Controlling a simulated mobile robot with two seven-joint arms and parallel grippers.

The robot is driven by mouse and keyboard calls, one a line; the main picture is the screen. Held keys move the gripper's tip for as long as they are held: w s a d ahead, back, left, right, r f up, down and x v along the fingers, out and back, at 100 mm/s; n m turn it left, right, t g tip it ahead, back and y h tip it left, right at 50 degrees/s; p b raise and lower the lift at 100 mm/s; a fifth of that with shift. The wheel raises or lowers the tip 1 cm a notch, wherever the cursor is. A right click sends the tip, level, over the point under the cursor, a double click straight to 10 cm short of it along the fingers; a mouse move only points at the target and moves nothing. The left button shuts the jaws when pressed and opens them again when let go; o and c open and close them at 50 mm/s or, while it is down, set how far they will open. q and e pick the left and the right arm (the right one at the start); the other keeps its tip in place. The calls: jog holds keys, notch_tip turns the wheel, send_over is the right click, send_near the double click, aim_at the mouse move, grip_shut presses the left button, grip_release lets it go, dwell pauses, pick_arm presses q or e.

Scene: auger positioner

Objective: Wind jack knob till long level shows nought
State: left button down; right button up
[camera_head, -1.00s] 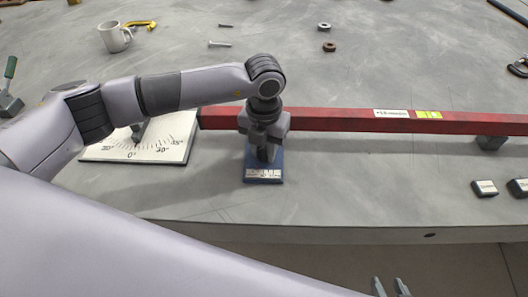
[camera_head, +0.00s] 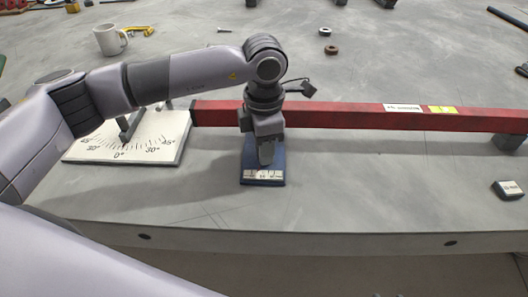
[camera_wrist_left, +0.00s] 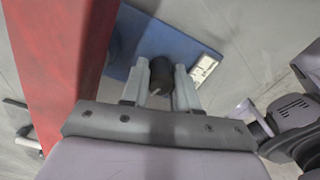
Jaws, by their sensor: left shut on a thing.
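The long red beam (camera_head: 350,116) lies across the table, with a white label and a yellow patch on its right part. At its left end a white dial board (camera_head: 90,150) has a scale marked 45, 30, 0, 30, 45. A dark grey pointer (camera_head: 131,124) points down near the middle of the scale; its exact reading is unclear. The blue jack base (camera_head: 248,165) with a scale strip is under my left gripper (camera_head: 266,160). In the left wrist view, this gripper (camera_wrist_left: 160,88) is shut on the black jack knob (camera_wrist_left: 161,72). My right gripper is not visible.
A grey block (camera_head: 508,142) is under the beam's right end. A white mug (camera_head: 110,40), a yellow clamp (camera_head: 140,30) and nuts (camera_head: 331,50) lie behind the beam. The front-middle tabletop is clear.

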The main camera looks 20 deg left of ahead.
pick_arm(q)
jog(key=shift+f+m+b, duration=0.15)
jog(key=shift+m+b, duration=0.4)
jog(key=shift+m, duration=0.35)
jog(key=m+b, duration=0.1)
jog(key=m, duration=0.1)
jog(key=shift+m, duration=0.4)
jog(key=m+b, duration=0.2)
jog(key=m, duration=0.2)
jog(key=shift+r, duration=0.2)
jog(key=c, duration=1.1)
grip_release()
